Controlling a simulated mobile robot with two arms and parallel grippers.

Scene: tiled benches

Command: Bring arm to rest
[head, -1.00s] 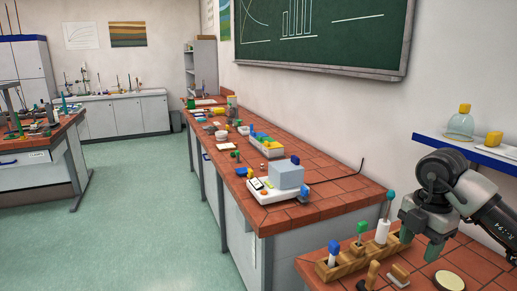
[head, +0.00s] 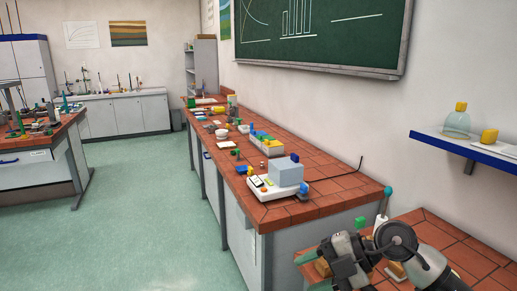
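My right gripper (head: 313,270) is at the bottom of the head view, on the arm that comes in from the lower right. Its two green-tipped fingers point left and stand apart, with a bit of the wooden rack (head: 322,267) showing between them. I see nothing held. The gripper and arm hide most of the rack and the things around it. A green-topped item (head: 360,224) and a teal-topped white item (head: 387,194) show behind the arm. My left gripper is not in view.
A white device with a grey block (head: 286,173) stands on the tiled bench (head: 325,200) beyond the arm. Trays and small items lie farther along it. A wall shelf (head: 468,148) holds a flask (head: 456,124) and a yellow object (head: 489,135). The floor at left is clear.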

